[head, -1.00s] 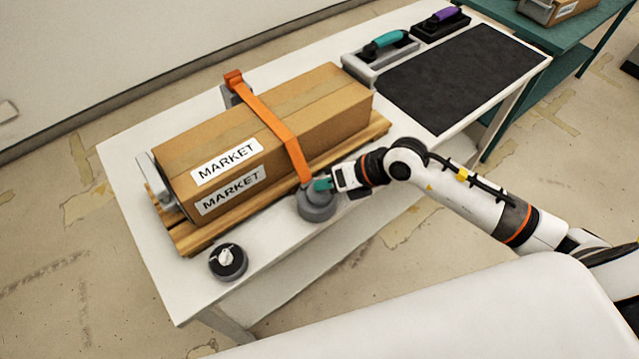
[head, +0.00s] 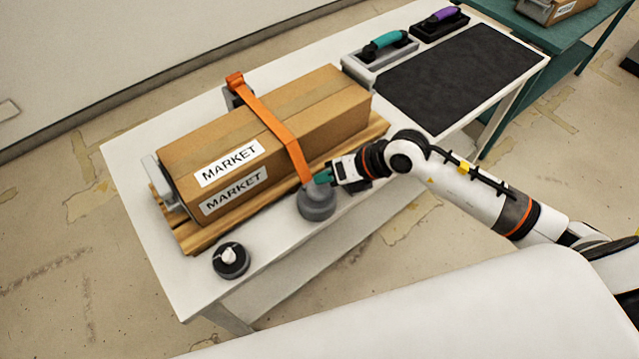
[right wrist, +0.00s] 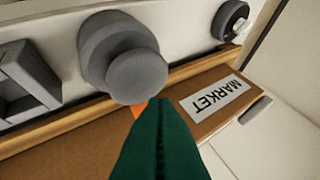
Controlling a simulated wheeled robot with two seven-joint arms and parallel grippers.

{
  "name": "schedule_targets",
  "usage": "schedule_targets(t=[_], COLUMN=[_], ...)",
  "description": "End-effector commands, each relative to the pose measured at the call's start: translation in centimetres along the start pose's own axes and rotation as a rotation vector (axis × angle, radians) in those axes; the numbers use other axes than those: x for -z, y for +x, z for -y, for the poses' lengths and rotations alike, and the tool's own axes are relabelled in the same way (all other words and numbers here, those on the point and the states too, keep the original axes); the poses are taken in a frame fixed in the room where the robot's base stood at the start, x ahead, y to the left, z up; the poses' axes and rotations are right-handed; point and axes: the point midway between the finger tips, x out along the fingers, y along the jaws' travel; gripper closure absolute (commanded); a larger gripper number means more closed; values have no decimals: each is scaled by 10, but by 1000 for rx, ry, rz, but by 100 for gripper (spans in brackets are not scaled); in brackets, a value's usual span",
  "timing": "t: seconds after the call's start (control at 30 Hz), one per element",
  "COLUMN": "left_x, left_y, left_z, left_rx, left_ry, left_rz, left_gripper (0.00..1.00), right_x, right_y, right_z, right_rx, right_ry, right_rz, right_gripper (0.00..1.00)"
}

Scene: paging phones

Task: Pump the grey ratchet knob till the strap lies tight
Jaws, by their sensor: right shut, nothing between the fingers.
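The grey ratchet knob (head: 317,202) stands at the front edge of the white table, and it also shows in the right wrist view (right wrist: 136,76). The orange strap (head: 272,119) runs from a bracket behind the cardboard box (head: 318,98) over its top and down the front to the knob. It looks flat along the box top. My right gripper (head: 322,178) is shut and empty, its green fingertips at the upper side of the knob. In the right wrist view its fingers (right wrist: 158,115) overlap the strap end, so contact with the knob is unclear. My left gripper is not in view.
The box labelled MARKET rests on a wooden pallet (head: 205,240). A black dial with a white pointer (head: 230,260) sits at the table's front left. A dark mat (head: 460,78) and two handled tools (head: 384,44) lie at the back right.

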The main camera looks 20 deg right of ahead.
Motion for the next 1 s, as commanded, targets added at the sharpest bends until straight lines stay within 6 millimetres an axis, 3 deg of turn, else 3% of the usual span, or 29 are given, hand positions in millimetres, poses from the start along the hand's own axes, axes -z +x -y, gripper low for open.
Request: schedule_targets(t=[0.5, 1.0], left_x=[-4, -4], left_y=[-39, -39], left_z=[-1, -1], left_rx=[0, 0], left_ry=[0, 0], left_rz=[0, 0], left_gripper=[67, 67], right_x=[25, 25], right_y=[-34, -35], right_z=[25, 25], right_rx=[0, 0], right_ry=[0, 0], right_rz=[-1, -1], right_gripper=[100, 100])
